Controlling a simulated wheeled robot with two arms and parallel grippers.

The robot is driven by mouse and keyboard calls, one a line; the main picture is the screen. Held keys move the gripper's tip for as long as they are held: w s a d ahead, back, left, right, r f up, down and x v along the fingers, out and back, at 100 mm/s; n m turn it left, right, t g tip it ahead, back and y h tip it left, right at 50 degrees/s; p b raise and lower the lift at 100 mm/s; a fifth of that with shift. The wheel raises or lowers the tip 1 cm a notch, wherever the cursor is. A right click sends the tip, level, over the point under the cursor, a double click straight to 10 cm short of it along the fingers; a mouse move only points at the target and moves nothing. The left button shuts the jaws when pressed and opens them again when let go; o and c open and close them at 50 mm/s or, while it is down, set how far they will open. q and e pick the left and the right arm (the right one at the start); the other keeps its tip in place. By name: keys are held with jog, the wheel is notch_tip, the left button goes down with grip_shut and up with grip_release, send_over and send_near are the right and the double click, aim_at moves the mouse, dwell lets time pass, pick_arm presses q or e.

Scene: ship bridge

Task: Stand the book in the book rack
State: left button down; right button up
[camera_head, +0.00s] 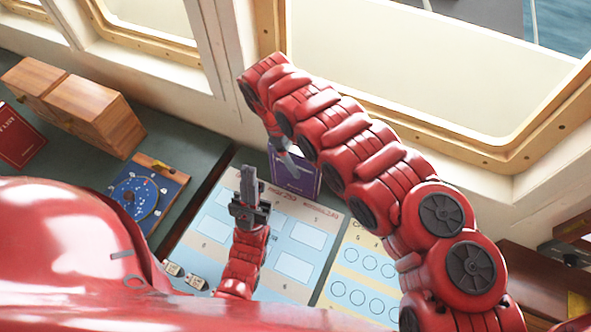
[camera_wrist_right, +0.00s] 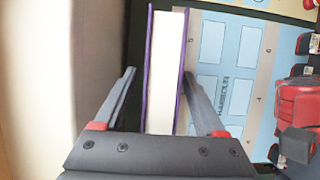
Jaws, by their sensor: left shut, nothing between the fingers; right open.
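A purple book (camera_head: 296,174) stands upright on the chart-covered desk beside the window wall. In the right wrist view its white page edge (camera_wrist_right: 165,60) and purple covers lie between the fingers of my right gripper (camera_wrist_right: 160,75). The fingers are open, one on each side; I cannot tell whether either touches a cover. In the head view my right gripper (camera_head: 284,147) is at the top of the book, partly hidden by its arm. My left gripper (camera_head: 248,172) is shut and empty, pointing up over the charts left of the book. I cannot clearly identify a book rack.
A red book (camera_head: 18,136) lies at the far left, near a wooden box unit (camera_head: 95,112). A blue dial instrument (camera_head: 138,197) lies on the desk. Charts (camera_head: 300,236) cover the middle. Brown wooden furniture (camera_head: 540,272) shows at the right. The window wall is close behind the purple book.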

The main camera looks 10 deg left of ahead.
jog(key=shift+f+b, duration=0.25)
jog(key=shift+b, duration=0.05)
dwell(0.5)
grip_shut()
dwell(1.3)
